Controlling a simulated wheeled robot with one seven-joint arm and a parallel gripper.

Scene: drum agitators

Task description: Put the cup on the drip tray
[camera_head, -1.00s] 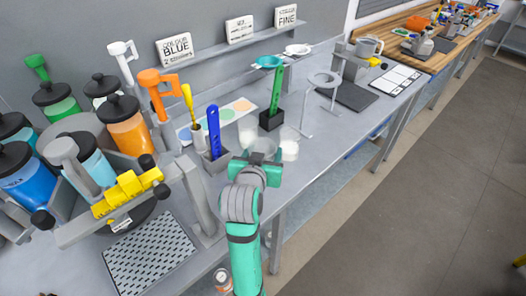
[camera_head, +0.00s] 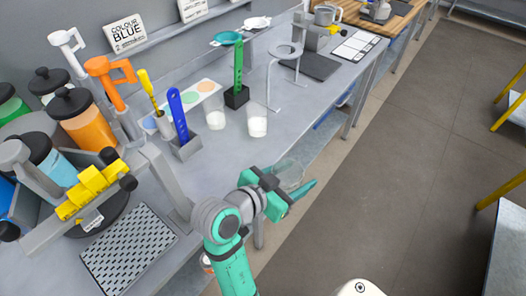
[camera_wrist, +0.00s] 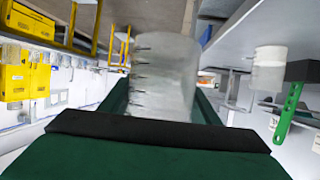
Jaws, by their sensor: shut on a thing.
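My gripper (camera_head: 283,188) is shut on a clear cup (camera_head: 290,172), held out over the bench's front edge, with floor behind it in the head view. The cup fills the middle of the wrist view (camera_wrist: 163,75), between the two green fingers, with dark graduation marks on its side. The drip tray (camera_head: 130,248) is a light perforated plate lying at the lower left of the head view, in front of the machine with the yellow blocks. Nothing stands on it. My gripper is well to its right.
A metal ring stand (camera_head: 285,52) is farther back.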

